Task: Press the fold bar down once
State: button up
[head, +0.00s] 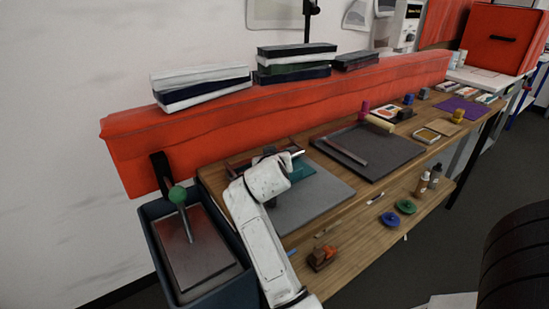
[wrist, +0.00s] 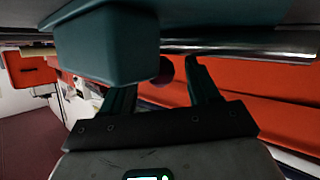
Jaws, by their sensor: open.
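A teal block (wrist: 105,45) fills the upper left of the wrist view, very close to my gripper (wrist: 162,72). A shiny metal bar (wrist: 245,44) runs across beside the block; I take the block and bar to be the fold bar. My gripper is open, its two dark fingers apart; the block covers the left finger's tip. Whether they touch, I cannot tell. In the head view, the teal part (head: 301,170) shows beside my wrist, over a grey board (head: 312,202) on the wooden bench. My arm hides the fingers there.
A long orange-red box-like ledge (head: 290,100) runs behind the bench, with stacked books (head: 295,62) on top. A dark board (head: 372,148) lies to the right. Small items sit on the lower shelf.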

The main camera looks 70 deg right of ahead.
jog(key=v, duration=1)
jog(key=shift+s+a+r, duration=0.15)
jog(key=shift+a, duration=0.2)
